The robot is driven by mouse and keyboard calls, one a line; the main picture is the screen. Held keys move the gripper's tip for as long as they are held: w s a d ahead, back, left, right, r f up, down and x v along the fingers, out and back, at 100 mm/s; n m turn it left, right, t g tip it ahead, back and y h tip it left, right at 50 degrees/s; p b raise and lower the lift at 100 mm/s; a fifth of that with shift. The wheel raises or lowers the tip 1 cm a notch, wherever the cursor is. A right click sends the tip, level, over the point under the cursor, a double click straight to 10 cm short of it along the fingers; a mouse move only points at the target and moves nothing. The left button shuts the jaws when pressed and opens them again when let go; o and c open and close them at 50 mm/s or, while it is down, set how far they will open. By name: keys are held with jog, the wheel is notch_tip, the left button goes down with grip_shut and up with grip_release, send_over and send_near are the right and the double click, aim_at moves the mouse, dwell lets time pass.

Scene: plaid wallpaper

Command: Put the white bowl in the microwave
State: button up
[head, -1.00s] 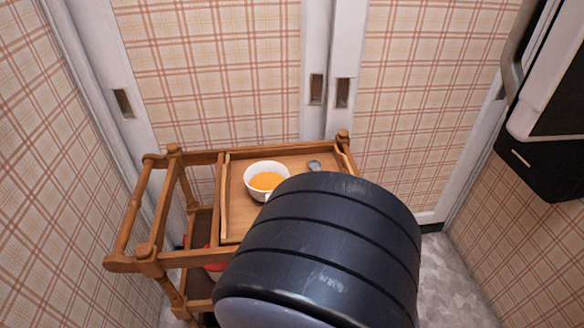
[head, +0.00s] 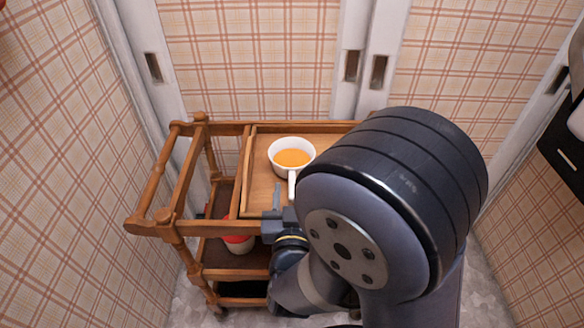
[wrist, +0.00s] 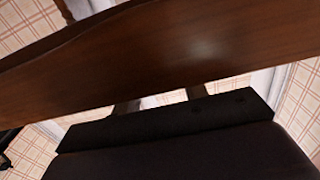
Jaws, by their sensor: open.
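The white bowl (head: 283,163) has a handle pointing toward the front and holds something orange. It sits upright on a wooden tray (head: 257,185) on the top of a wooden cart (head: 202,229). My gripper (head: 277,204) is open at the front edge of the cart, just in front of and left of the bowl's handle, apart from it. I cannot tell whether the fingers touch the rail.
A black and white appliance (head: 566,150) is partly cut off at the right edge; I cannot tell if it is the microwave. A red and white container (head: 237,242) stands on the cart's lower shelf. Plaid walls close in behind and left. My arm hides the cart's right side.

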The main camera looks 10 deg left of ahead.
aim_at(292, 170)
jog(key=shift+x, duration=1.9)
jog(key=shift+d+f, duration=0.1)
jog(key=shift+c, duration=0.2)
grip_shut()
